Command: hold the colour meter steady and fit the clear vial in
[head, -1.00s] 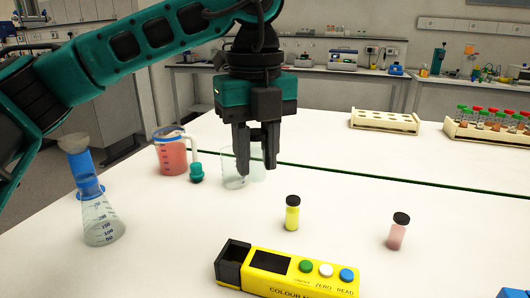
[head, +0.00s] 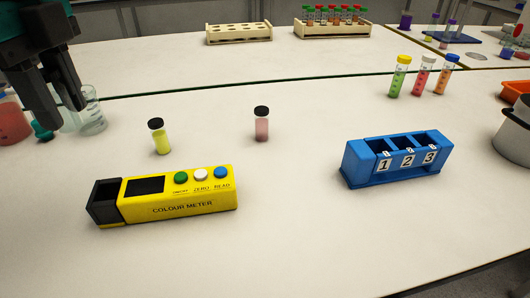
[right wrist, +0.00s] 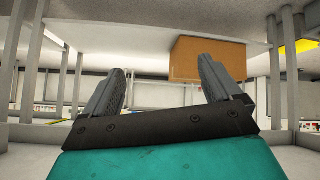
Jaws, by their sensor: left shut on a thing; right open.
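The yellow colour meter (head: 205,207) lies on the bench at lower left in the head view, with a black open-topped end (head: 104,203) on its left. A black-capped vial of yellow liquid (head: 162,142) stands behind it. A black-capped vial of pinkish liquid (head: 262,129) stands farther right. I cannot make out a clear vial. My left gripper (head: 66,115) is at the left edge, in front of a clear glass vessel and away from the meter. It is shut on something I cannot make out. My right gripper (right wrist: 162,66) is open and empty in the right wrist view.
A blue rack (head: 362,177) numbered 1 to 3 stands right of the meter. Three capped tubes (head: 421,76) stand behind it. A clear glass beaker (head: 93,112) is near my left gripper. Wooden racks (head: 240,34) are at the back. The front middle bench is clear.

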